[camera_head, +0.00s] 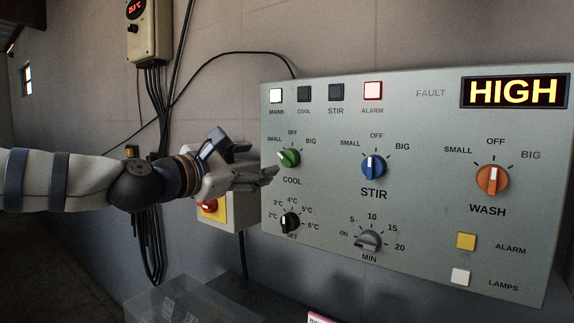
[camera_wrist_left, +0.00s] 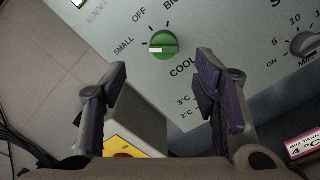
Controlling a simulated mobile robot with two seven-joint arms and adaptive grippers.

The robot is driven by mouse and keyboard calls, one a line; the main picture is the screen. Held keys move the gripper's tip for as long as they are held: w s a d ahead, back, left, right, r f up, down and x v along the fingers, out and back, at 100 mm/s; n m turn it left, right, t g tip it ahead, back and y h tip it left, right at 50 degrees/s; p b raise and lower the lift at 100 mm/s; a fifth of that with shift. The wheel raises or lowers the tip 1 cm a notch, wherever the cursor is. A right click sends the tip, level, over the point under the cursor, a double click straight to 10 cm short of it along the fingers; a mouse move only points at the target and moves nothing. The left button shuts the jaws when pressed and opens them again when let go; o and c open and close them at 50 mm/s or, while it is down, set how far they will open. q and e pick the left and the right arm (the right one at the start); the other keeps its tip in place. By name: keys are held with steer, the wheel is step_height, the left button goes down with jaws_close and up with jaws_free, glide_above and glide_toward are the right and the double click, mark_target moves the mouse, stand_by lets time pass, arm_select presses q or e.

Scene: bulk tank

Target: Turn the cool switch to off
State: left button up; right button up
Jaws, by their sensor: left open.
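The cool switch (camera_head: 289,157) is a green knob with a white pointer mark on the grey control panel, and its mark points at SMALL, left of OFF. It also shows in the left wrist view (camera_wrist_left: 164,44), ahead of and between the fingers, with its mark toward SMALL. My left gripper (camera_head: 258,162) is open and empty, just left of the knob in the head view. In the left wrist view the two fingers (camera_wrist_left: 163,75) stand wide apart, clear of the knob. My right gripper is in neither view.
The blue stir knob (camera_head: 374,167) and orange wash knob (camera_head: 493,180) point at OFF. The black set knob (camera_head: 290,222) sits below the cool switch. A clear bin (camera_head: 180,302) stands below.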

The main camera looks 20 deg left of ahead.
mark_target(283, 160)
arm_select(q)
steer(key=x, duration=0.3)
steer(key=f+x, duration=0.1)
steer(key=x, duration=0.1)
steer(key=b+x, duration=0.1)
steer(key=x, duration=0.2)
steer(key=shift+w+d+f, duration=0.1)
steer(key=shift+w+f, duration=0.15)
steer(key=shift+w, duration=0.05)
steer(key=shift+w+d+r, duration=0.2)
steer(key=shift+w+d, duration=0.05)
steer(key=shift+w, duration=0.25)
steer(key=c, duration=1.2)
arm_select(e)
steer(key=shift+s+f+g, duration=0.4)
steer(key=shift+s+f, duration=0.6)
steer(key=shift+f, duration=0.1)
